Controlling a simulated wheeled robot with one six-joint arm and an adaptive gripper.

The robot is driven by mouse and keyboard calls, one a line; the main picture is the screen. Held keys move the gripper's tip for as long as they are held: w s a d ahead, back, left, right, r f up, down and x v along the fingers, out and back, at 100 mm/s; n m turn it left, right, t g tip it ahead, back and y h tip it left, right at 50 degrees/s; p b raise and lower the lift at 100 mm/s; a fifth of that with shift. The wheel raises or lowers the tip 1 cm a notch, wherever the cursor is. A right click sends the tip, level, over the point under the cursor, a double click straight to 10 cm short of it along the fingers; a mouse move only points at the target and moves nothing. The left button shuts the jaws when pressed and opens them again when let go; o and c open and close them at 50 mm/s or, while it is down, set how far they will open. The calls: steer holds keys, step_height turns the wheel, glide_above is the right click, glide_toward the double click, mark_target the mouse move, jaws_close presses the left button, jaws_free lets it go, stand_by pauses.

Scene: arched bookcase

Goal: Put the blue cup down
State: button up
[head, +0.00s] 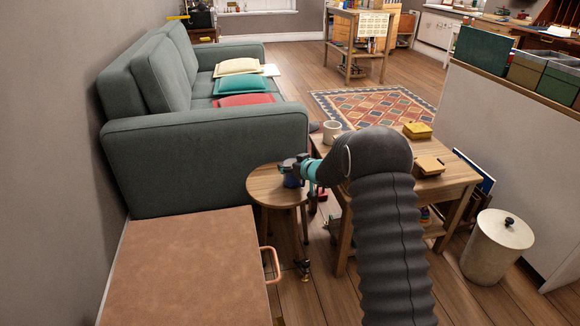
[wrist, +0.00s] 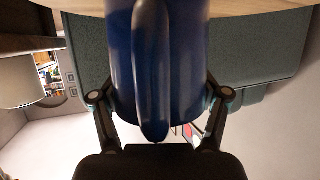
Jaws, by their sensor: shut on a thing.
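The blue cup (head: 291,180) is at the round wooden side table (head: 262,190), partly hidden by my gripper (head: 297,168). In the wrist view the blue cup (wrist: 190,60) fills the middle, its handle (wrist: 152,70) facing the camera. My gripper (wrist: 160,105) is shut on it, one finger on each side. The round table's wooden top (wrist: 235,6) shows at the upper edge of the wrist view. The cup's end there is cut off, so I cannot tell whether it touches the table.
A cream mug (head: 331,131) and yellow boxes (head: 417,130) stand on the wooden table (head: 448,182) to the right. A grey-green sofa (head: 205,140) is behind the side table. A brown-topped cabinet (head: 185,270) is in front at left, and a lidded bin (head: 495,245) at right.

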steer(key=shift+f, duration=0.1)
steer(key=o, duration=1.8)
